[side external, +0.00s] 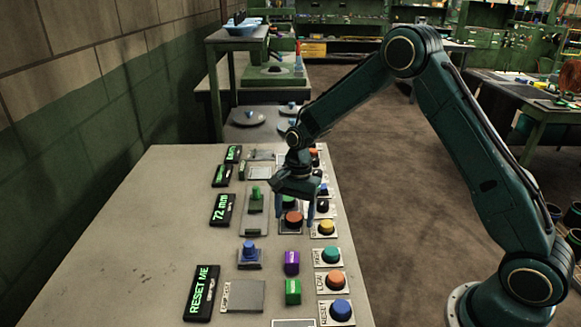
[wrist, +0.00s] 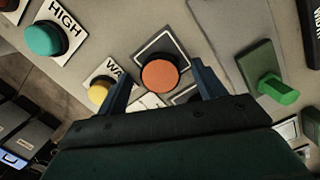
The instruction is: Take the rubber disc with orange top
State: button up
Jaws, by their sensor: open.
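The rubber disc with orange top (wrist: 160,75) sits on a dark square plate with a light border in the wrist view. In the side external view the same disc (side external: 292,219) is partly behind a finger of my gripper. My gripper (wrist: 163,85) is open and empty. Its two blue fingers stand on either side of the disc in the wrist view, with a gap on each side. In the side external view my gripper (side external: 294,205) points down over the disc. I cannot tell the exact height of the fingertips.
A yellow button (side external: 326,228), a teal button (side external: 331,256) and another orange button (side external: 336,281) stand close by. A green knob (side external: 256,197) is to the left. A purple block (side external: 291,262) and a green block (side external: 293,291) lie nearer the camera. The left of the table (side external: 140,240) is clear.

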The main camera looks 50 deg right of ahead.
aim_at(294, 216)
jog(key=c, duration=1.1)
jog(key=shift+r, duration=0.1)
notch_tip(294, 216, up, 20)
dwell(0.4)
dwell(0.4)
